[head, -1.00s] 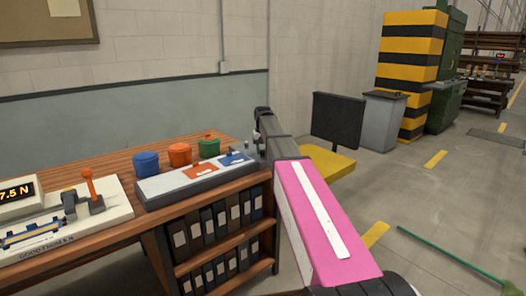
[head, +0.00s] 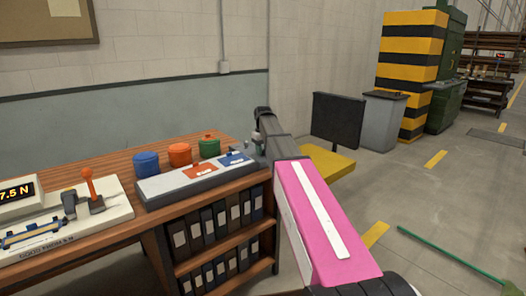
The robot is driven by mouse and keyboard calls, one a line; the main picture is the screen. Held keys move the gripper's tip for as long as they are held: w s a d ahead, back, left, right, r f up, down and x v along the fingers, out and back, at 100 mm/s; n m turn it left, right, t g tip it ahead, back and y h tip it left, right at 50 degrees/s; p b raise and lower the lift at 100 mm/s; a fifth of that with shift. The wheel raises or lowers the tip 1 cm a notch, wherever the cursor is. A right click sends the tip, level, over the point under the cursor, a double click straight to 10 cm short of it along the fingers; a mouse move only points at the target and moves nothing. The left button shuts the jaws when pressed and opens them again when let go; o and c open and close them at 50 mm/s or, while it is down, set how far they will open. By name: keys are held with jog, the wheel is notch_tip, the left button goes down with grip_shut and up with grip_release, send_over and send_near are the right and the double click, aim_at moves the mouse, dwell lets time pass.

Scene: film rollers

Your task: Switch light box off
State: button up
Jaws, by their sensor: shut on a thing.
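The light box (head: 160,190) is a long, low grey box on the wooden bench, with an orange piece (head: 200,171) and a blue piece (head: 233,159) lying on its top. My gripper (head: 258,148) is at the right end of the box, by the bench's right edge. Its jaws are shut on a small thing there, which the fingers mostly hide. I cannot make out the switch itself or whether the box is lit.
Blue (head: 146,162), orange (head: 180,154) and green (head: 209,147) pots stand behind the box. A tester with an orange lever (head: 88,186) is at left. Binders (head: 207,227) fill the shelves below. A yellow-seated chair (head: 331,160) stands right of the bench.

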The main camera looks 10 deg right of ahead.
aim_at(263, 150)
jog(key=o, duration=0.9)
jog(key=shift+r, duration=0.1)
notch_tip(263, 150, up, 11)
jog(key=shift+f, duration=0.15)
